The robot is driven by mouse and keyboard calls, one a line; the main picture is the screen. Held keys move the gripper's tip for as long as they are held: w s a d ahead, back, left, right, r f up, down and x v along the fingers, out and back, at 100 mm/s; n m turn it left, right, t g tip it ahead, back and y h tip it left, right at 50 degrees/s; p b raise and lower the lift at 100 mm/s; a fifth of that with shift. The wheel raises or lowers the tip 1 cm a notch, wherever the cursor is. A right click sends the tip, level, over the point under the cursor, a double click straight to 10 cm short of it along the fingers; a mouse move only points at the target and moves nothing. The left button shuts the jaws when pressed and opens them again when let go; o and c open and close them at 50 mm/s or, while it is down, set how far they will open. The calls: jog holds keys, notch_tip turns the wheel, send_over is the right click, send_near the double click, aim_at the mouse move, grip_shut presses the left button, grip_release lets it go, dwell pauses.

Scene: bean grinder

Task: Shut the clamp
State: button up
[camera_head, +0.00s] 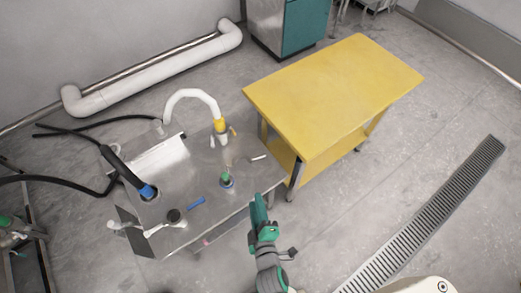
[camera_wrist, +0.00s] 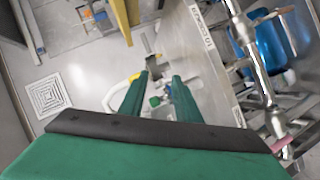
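A steel bench (camera_head: 215,165) carries several fittings, and I cannot tell for sure which is the clamp. A white curved pipe (camera_head: 190,93) ends at a yellow fitting with small levers (camera_head: 221,127). A small green-topped fitting (camera_head: 226,178) stands nearer the front edge. A blue bar (camera_head: 196,203) lies left of it. My gripper (camera_head: 258,203) is just off the bench's front right edge. In the wrist view my gripper (camera_wrist: 161,77) has its two green fingers apart and nothing held. A yellow ring (camera_wrist: 135,76) shows beyond the left finger, and a small green part (camera_wrist: 154,101) shows between them.
A yellow table (camera_head: 335,90) stands right of the bench. A black hose with a blue collar (camera_head: 148,192) meets the bench at left. A black knob (camera_head: 173,215) is near the front. Open floor and a drain grate (camera_head: 430,215) lie at right.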

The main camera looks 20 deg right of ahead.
aim_at(248, 159)
jog(key=w+d+f+n, duration=0.1)
jog(key=w+d, duration=0.2)
jog(key=w, duration=0.4)
jog(key=w+d+f+n+h, duration=0.1)
jog(key=w+d+f+n, duration=0.1)
jog(key=w, duration=0.6)
jog(key=w+d+f+n+h, duration=0.1)
jog(key=w+d, duration=0.2)
jog(key=w, duration=0.4)
jog(key=shift+w+d+f+n+g, duration=0.3)
jog(key=shift+w+d+n, duration=0.05)
jog(key=shift+w+n, duration=0.05)
grip_shut()
